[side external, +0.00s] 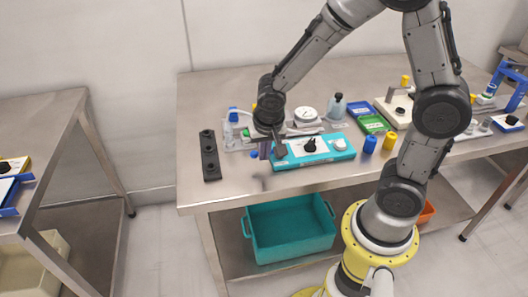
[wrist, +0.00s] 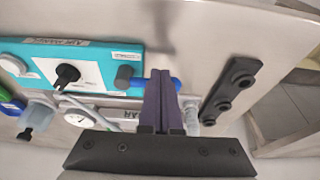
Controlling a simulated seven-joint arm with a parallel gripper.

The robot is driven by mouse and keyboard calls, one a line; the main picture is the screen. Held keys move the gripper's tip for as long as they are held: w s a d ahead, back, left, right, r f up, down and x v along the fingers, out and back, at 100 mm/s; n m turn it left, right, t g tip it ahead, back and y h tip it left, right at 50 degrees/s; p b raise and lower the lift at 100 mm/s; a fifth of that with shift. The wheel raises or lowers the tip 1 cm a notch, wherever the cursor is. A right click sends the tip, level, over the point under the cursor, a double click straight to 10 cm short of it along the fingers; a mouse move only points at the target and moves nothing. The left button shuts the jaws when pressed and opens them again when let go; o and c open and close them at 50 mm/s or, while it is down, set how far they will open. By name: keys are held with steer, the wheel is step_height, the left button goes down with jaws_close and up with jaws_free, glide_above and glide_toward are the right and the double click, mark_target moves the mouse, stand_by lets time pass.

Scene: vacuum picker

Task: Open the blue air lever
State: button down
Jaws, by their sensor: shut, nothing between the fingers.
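The blue air lever (wrist: 176,84) shows in the wrist view as a short blue bar, with its middle hidden behind my fingers. In the side external view a small blue end (side external: 254,155) shows just left of my gripper (side external: 265,150). In the wrist view my gripper (wrist: 162,76) has its purple fingers together, with nothing between them, and their tips overlap the lever. I cannot tell whether they touch it. A grey cylinder (wrist: 123,77) sits beside the lever's left end. A plate marked AIR (wrist: 128,114) lies near the fingers.
A teal box (side external: 320,154) with a black knob (side external: 310,145) stands right of my gripper. A black bar (side external: 210,158) with several round knobs lies to the left. A white gauge (side external: 306,114) and bottles stand behind. The table's front left is bare.

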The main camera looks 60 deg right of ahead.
steer(key=shift+w+d+m, duration=0.1)
steer(key=shift+w+m, duration=0.3)
steer(key=shift+m, duration=0.4)
steer(key=shift+w+d+m+g+h, duration=0.3)
steer(key=shift+w+m+g, duration=0.25)
steer(key=shift+m, duration=0.65)
steer(key=m, duration=0.1)
steer(key=w+d+m, duration=0.1)
steer(key=m, duration=0.1)
steer(key=m+g, duration=0.1)
steer(key=shift+w+d+m, duration=0.3)
steer(key=shift+w+d, duration=0.05)
steer(key=shift+d, duration=0.05)
steer(key=d+m, duration=0.1)
steer(key=m+g, duration=0.1)
steer(key=m, duration=0.1)
steer(key=d+m, duration=0.1)
steer(key=m, duration=0.1)
steer(key=shift+w+d+g, duration=0.35)
steer(key=d+m, duration=0.1)
steer(key=m, duration=0.2)
steer(key=shift+d+g, duration=0.2)
steer(key=shift+g, duration=0.2)
steer(key=shift+s+d, duration=0.15)
steer(key=shift+d, duration=0.25)
